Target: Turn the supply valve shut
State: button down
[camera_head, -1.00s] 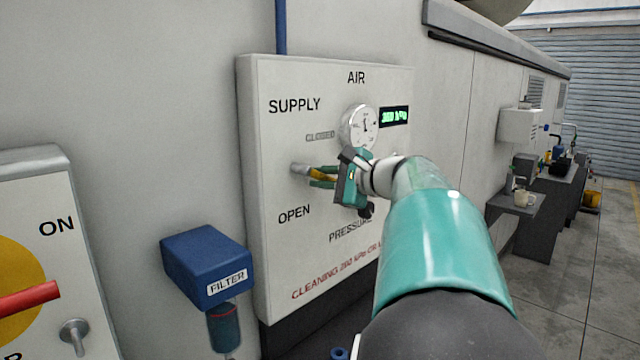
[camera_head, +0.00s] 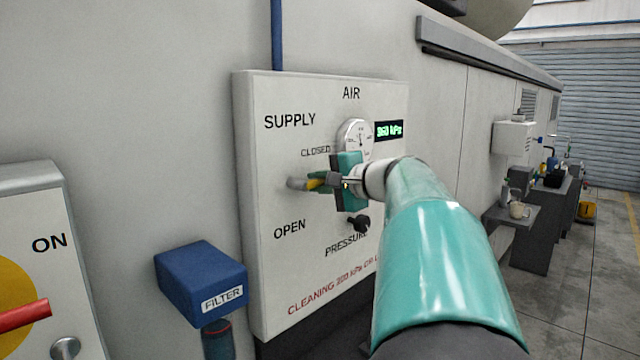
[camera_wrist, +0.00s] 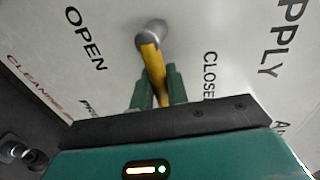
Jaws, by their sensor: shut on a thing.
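The supply valve has a grey hub (camera_head: 297,184) and a yellow lever (camera_head: 316,184) on the white air panel, between the CLOSED label above and the OPEN label below. In the wrist view the yellow lever (camera_wrist: 151,62) runs from the hub (camera_wrist: 151,34) back between the two green fingers. My gripper (camera_head: 320,182) is shut on the lever; it also shows in the wrist view (camera_wrist: 157,77). The fingers hide part of the lever, so its exact angle is hard to tell.
A round gauge (camera_head: 354,136) and a green digital display (camera_head: 389,130) sit just above my gripper. A black pressure knob (camera_head: 359,223) is below it. A blue filter box (camera_head: 202,282) juts out at lower left. A red handle (camera_head: 24,312) is at far left.

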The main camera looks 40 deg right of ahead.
jog(key=shift+s, duration=0.1)
jog(key=c, duration=1.4)
grip_release()
jog(key=shift+s+r, duration=0.1)
jog(key=shift+c, duration=0.2)
jog(key=s+r, duration=0.2)
jog(key=s, duration=1.1)
jog(key=shift+d+r, duration=0.15)
jog(key=shift+r, duration=0.1)
jog(key=shift+s, duration=0.15)
